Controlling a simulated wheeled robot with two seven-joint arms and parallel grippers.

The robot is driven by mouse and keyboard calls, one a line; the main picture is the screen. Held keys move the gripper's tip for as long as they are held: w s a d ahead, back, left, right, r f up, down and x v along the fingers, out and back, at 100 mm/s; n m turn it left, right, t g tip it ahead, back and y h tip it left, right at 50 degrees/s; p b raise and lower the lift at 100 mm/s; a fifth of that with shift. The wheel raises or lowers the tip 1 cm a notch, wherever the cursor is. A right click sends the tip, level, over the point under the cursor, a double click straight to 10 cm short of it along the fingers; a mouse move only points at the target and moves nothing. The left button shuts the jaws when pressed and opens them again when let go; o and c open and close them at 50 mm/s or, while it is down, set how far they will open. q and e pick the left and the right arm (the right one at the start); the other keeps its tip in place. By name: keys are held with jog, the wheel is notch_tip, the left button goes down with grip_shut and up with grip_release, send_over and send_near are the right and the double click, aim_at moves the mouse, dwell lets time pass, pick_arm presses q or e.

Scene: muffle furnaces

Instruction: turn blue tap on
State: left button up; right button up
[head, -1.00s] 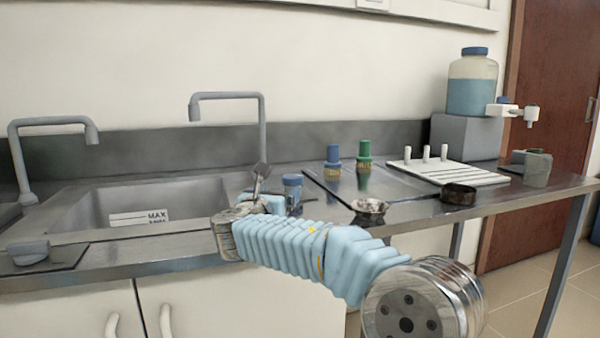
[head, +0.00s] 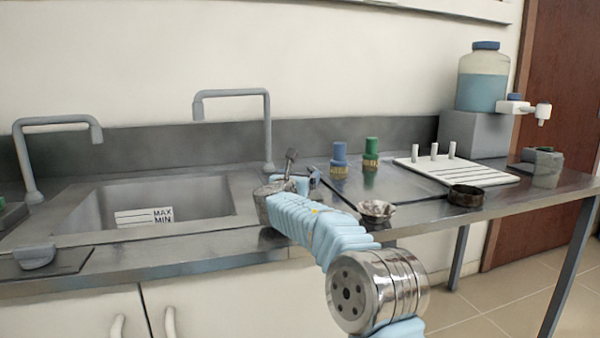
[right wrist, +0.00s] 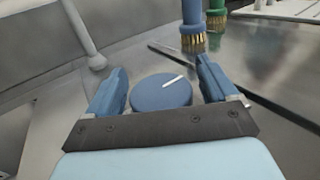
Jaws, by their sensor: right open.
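The blue tap knob (right wrist: 161,92) is round with a white line on top, seen in the right wrist view. It lies between the two blue fingers of my right gripper (right wrist: 162,66), with a visible gap on each side. The right gripper is open; its height against the knob is hard to tell. In the head view, my right gripper (head: 302,170) is over the counter just right of the sink, and my arm hides the knob. A grey spout (head: 267,125) stands behind it. My left gripper is not in view.
The sink (head: 215,205) is left of my gripper. Two brushes, blue (head: 339,155) and green (head: 371,150), stand behind and to the right. A small bowl (head: 376,209), a dark dish (head: 466,196) and a white pegged rack (head: 470,172) are farther right.

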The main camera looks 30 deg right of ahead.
jog(key=shift+w+d, duration=0.2)
jog(key=shift+d, duration=0.05)
jog(key=c, duration=1)
jog(key=shift+o, duration=0.2)
